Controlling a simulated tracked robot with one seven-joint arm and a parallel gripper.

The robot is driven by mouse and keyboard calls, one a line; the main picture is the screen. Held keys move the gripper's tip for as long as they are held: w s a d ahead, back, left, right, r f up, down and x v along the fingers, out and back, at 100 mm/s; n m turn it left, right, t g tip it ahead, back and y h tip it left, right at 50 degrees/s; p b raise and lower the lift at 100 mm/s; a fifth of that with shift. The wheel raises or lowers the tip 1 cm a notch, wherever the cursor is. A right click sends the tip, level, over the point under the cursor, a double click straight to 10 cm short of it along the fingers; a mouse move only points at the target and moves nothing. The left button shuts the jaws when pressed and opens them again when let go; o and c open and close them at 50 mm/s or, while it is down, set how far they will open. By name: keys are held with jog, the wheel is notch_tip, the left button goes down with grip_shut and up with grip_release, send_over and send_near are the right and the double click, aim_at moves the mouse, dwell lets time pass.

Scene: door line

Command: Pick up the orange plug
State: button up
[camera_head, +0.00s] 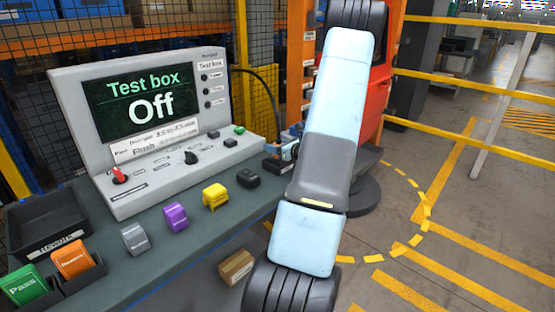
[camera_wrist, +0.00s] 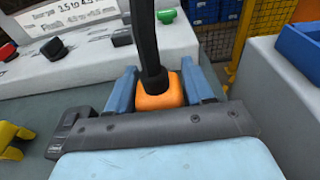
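The orange plug (camera_wrist: 158,97) shows in the wrist view with a thick black cable rising from it. My gripper (camera_wrist: 159,88) has its two blue fingers on either side of the plug, and they look flush against its sides. The plug's underside is hidden, so I cannot tell whether it rests on the bench.
Grey (camera_head: 135,238), purple (camera_head: 175,217), yellow (camera_head: 215,196) and black (camera_head: 248,178) pieces line the bench front. A black tray (camera_head: 42,222) stands at left, near green (camera_head: 25,286) and orange (camera_head: 73,258) cards. A cardboard box (camera_head: 236,267) lies below the bench edge. Yellow rails (camera_head: 470,83) stand at right.

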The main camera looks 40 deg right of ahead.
jog(key=c, duration=0.8)
jog(key=shift+c, duration=0.2)
